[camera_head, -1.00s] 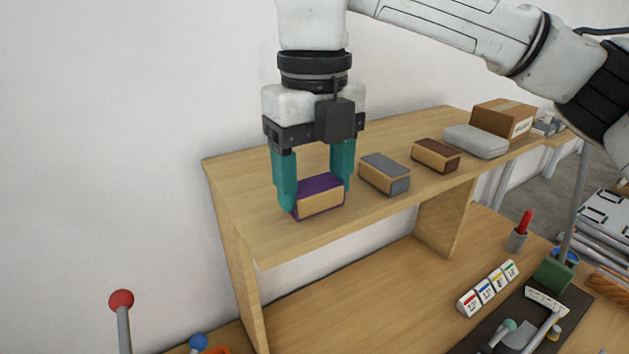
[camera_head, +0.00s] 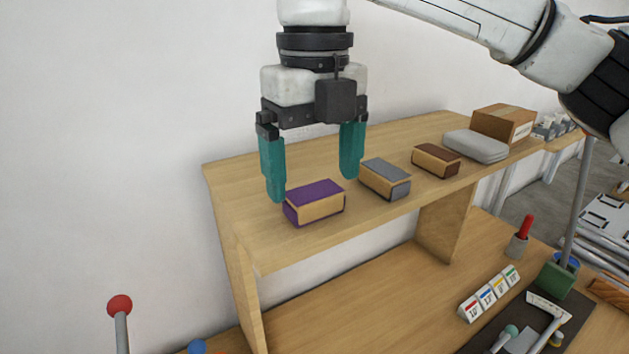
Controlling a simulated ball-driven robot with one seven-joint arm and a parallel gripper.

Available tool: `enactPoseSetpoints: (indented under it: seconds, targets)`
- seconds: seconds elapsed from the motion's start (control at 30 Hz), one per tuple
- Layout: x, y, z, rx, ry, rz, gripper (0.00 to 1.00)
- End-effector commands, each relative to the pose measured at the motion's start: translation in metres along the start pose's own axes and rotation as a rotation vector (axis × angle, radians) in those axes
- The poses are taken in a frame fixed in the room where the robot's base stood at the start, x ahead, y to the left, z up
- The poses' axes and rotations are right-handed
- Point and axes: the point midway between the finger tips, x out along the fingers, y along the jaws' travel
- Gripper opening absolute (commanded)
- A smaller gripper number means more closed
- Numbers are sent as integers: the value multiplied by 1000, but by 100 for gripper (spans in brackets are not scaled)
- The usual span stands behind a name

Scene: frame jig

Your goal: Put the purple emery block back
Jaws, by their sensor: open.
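The purple emery block (camera_head: 315,203), purple on top with a tan side, lies on the raised wooden shelf (camera_head: 262,248) near its left end. My gripper (camera_head: 314,188) has two teal fingers spread wide and holds nothing. It hangs over and behind the purple block, with the fingertips at or above the level of the block's top. A gap shows between the right finger and the block. A grey block (camera_head: 385,178) and a brown block (camera_head: 436,160) lie to the right of it in a row.
A grey case (camera_head: 475,147) and a cardboard box (camera_head: 503,124) sit farther right on the shelf. Below are numbered colour tabs (camera_head: 488,293), a cup with a red marker (camera_head: 520,237) and a red-knobbed lever (camera_head: 120,306). The shelf's left end is clear.

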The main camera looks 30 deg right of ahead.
Motion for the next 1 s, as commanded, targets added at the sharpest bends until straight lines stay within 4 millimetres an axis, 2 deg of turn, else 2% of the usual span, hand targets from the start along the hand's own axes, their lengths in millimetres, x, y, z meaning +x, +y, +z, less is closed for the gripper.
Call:
enactPoseSetpoints:
  seconds: [0.3,0.5,0.67,1.0]
  targets:
    - [-65,1,0,1,-3,0,90]
    - [-91,0,0,0,-1,0,90]
    - [-98,0,0,0,0,0,90]
    - [-99,0,0,0,0,1,90]
